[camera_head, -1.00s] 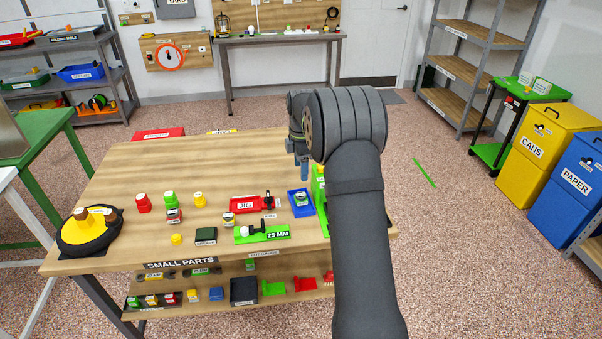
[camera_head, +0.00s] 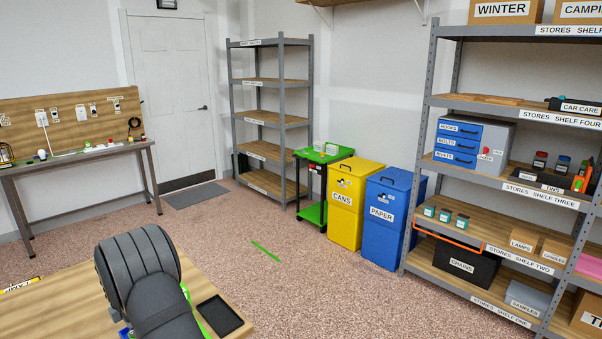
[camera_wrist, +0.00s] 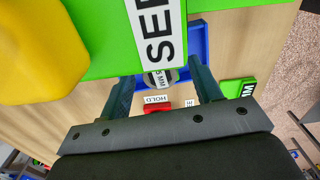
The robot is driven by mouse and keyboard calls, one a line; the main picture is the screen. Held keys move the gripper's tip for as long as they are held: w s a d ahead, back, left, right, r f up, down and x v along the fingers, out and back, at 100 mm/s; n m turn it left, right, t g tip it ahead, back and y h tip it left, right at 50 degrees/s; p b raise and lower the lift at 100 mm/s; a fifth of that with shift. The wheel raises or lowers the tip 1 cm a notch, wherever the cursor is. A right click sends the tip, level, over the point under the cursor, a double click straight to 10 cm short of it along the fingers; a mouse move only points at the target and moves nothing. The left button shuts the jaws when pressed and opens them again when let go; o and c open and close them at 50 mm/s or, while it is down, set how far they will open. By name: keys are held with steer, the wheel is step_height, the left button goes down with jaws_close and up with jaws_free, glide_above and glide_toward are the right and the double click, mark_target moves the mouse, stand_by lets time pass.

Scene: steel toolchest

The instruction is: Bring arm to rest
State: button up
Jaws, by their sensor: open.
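My gripper (camera_wrist: 163,82) shows in the wrist view with its two dark fingers apart. A round grey piece with a label ending "5 MM" (camera_wrist: 160,79) lies in the blue tray (camera_wrist: 199,45) and appears between the fingertips; I cannot tell whether they touch it. In the head view only my dark arm shows, at the lower left over the wooden workbench (camera_head: 62,309); the gripper is hidden there.
In the wrist view, a green thing with a large label (camera_wrist: 100,37) and a yellow thing (camera_wrist: 28,50) are very close. A red piece (camera_wrist: 157,108) lies below. In the head view, a black tray (camera_head: 220,315) lies beside my arm. Bins (camera_head: 357,205) and shelves stand beyond open floor.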

steer(key=shift+f, duration=0.65)
steer(key=shift+r, duration=1.85)
steer(key=shift+f, duration=0.15)
step_height(320, 180, up, 8)
steer(key=r, duration=0.1)
step_height(320, 180, down, 12)
steer(key=shift+r, duration=0.1)
step_height(320, 180, up, 10)
steer(key=s+a+m, duration=0.4)
steer(key=s+m, duration=0.2)
steer(key=m, duration=0.7)
steer(key=s+a+m, duration=0.5)
steer(key=s+m, duration=0.1)
steer(key=m, duration=0.7)
